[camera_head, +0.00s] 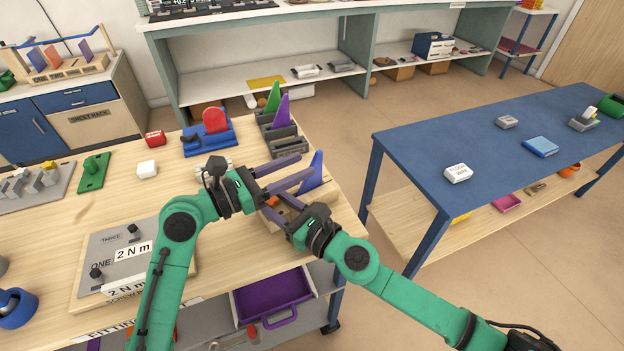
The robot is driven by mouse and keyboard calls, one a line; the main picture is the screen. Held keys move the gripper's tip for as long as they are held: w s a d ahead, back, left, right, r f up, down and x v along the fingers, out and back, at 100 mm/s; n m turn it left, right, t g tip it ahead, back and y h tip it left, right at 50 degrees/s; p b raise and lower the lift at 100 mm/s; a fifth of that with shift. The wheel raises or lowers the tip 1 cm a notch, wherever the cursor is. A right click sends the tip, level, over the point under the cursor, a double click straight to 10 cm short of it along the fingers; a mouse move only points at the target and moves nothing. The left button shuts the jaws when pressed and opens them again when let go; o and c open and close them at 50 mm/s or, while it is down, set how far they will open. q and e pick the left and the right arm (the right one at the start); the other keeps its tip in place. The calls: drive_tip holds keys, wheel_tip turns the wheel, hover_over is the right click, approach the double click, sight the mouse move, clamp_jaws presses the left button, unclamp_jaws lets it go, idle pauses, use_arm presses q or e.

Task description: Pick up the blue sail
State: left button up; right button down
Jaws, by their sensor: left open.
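The blue sail (314,168) stands upright near the right edge of the wooden bench. Its lower part is partly hidden by a finger. A wooden block (318,196) lies at its foot; I cannot tell if the sail sits in it. My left gripper (304,164) is open, its two purple-grey fingers pointing right. The lower fingertip is close beside the sail; I cannot tell if they touch. My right gripper (272,208) is in front of the block, pointing up and left. Its fingers overlap the block and the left gripper, so its opening is unclear.
Grey holders (281,132) with a green sail (273,98) and a purple sail (282,110) stand just behind. A blue fixture with a red disc (215,120) is behind left. A grey torque board (118,255) lies front left. A blue table (430,150) stands right, across a gap.

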sight(313, 160)
use_arm(q)
drive_tip(key=x, duration=0.6)
drive_tip(key=shift+w+f, duration=0.1)
drive_tip(key=shift+f, duration=0.05)
clamp_jaws()
drive_tip(key=shift+a, duration=0.1)
idle(1.0)
